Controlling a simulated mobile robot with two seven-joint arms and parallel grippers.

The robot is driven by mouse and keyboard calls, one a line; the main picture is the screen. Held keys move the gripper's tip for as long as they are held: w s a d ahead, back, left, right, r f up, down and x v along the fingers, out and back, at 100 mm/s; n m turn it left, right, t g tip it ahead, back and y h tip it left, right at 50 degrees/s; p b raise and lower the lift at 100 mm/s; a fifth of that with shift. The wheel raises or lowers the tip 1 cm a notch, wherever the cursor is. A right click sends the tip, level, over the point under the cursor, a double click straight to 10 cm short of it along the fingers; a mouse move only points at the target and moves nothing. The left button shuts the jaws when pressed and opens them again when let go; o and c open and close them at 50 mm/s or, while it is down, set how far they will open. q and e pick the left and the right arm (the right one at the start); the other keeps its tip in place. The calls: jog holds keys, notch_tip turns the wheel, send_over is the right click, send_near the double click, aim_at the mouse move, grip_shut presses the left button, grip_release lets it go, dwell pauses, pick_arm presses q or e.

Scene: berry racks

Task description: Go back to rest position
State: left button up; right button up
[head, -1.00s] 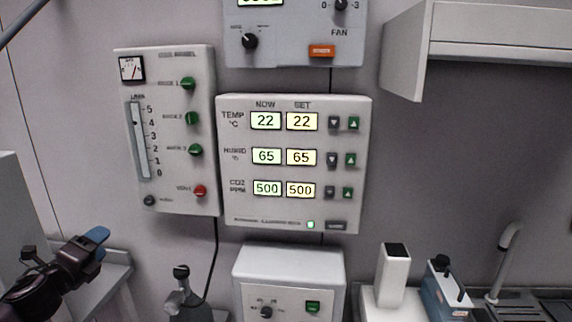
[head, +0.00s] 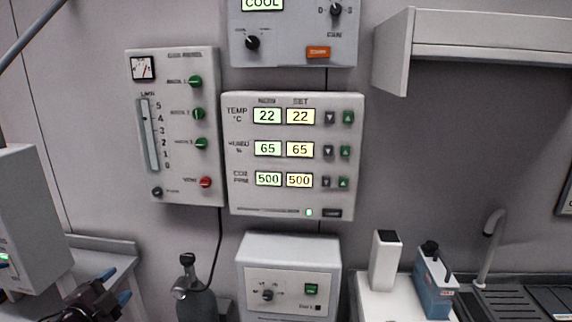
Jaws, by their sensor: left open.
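My left gripper (head: 115,286) shows at the bottom left of the head view, dark with blue fingertips. It is open with nothing seen between its fingers, and its lower part is cut off by the picture's edge. It is below and to the left of the wall panels and touches none of them. My right gripper is not in view.
A climate panel (head: 240,200) reads 22, 65 and 500, now and set. A panel with green knobs (head: 180,185) hangs left of it, a COOL unit (head: 290,40) above.

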pick_arm(q)
jog(key=s+d+f+n+g, duration=0.1)
jog(key=s+d+f+n, duration=0.3)
jog(key=s+f, duration=0.3)
jog(key=s+d+f+n+g+y, duration=0.1)
jog(key=s+d+f+n, duration=0.3)
jog(key=s+f, duration=0.4)
jog(key=s+d+f+n+g, duration=0.3)
jog(key=s+f+n, duration=0.1)
jog(key=s+f, duration=0.3)
jog(key=shift+s+d+f+n+y, duration=0.15)
jog(key=shift+s+d+n+y, duration=0.2)
jog(key=shift+s, duration=0.9)
